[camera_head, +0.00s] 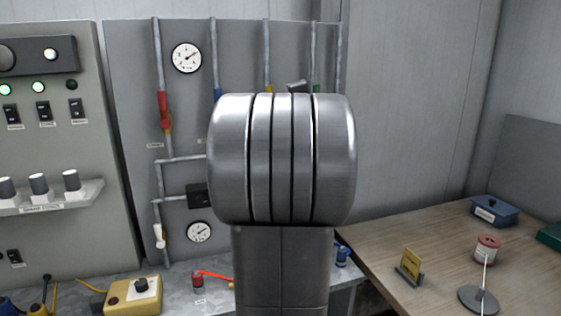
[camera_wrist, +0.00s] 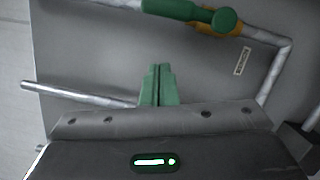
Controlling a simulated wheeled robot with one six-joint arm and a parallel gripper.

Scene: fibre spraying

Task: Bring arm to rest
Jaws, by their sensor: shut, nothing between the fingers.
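My arm's large metal joint (camera_head: 282,160) fills the middle of the head view and hides part of the pipe panel. My gripper (camera_wrist: 158,72) shows in the wrist view as two green fingers side by side. They are shut with nothing between them. In that view the fingers point toward the grey panel, below a green valve handle (camera_wrist: 190,12). I cannot tell whether they touch anything. My gripper is hidden in the head view.
The pipe panel (camera_head: 130,60) carries gauges and a red valve handle (camera_head: 165,112). A control cabinet (camera_head: 50,140) stands left. A yellow box (camera_head: 134,296) sits on the metal bench. The wooden table (camera_head: 430,240) at right holds a blue box (camera_head: 494,212), a spool (camera_head: 487,249) and a yellow sign (camera_head: 411,262).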

